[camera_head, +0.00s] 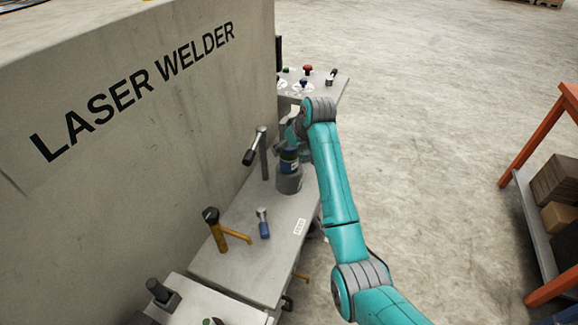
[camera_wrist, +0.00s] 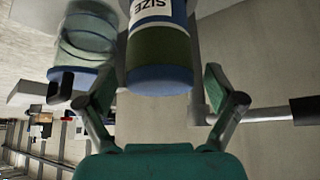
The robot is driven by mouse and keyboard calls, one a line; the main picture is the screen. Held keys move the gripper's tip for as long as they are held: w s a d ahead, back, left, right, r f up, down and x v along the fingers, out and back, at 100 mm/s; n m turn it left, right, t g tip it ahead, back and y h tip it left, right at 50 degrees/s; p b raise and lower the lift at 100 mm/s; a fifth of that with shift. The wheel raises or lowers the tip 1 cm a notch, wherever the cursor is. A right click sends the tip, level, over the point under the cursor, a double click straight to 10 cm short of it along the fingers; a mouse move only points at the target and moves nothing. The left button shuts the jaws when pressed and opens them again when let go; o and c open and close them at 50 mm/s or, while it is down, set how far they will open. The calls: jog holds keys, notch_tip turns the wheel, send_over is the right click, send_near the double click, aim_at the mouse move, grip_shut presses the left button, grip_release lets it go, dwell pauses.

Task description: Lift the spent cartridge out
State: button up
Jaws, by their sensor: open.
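The spent cartridge, a dark blue cylinder (camera_head: 289,160), stands upright in a grey round holder (camera_head: 289,183) on the bench beside the laser welder. In the wrist view the cartridge (camera_wrist: 160,55) shows a white label reading "SIZE", a dark band and a blue end. My gripper (camera_head: 292,137) is at the cartridge's upper part, partly hidden by my arm in the head view. In the wrist view my gripper (camera_wrist: 157,90) is open, with one finger on each side of the cartridge. Gaps show between the fingers and the cartridge, and nothing is held.
A post with a dark side handle (camera_head: 258,148) stands just left of the cartridge. A yellow-handled tool (camera_head: 221,234) and a small blue-and-silver piece (camera_head: 263,224) are on the bench (camera_head: 245,262) nearer me. The welder's wall (camera_head: 140,130) closes the left; open floor lies right.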

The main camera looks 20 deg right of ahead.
grip_shut()
dwell(0.3)
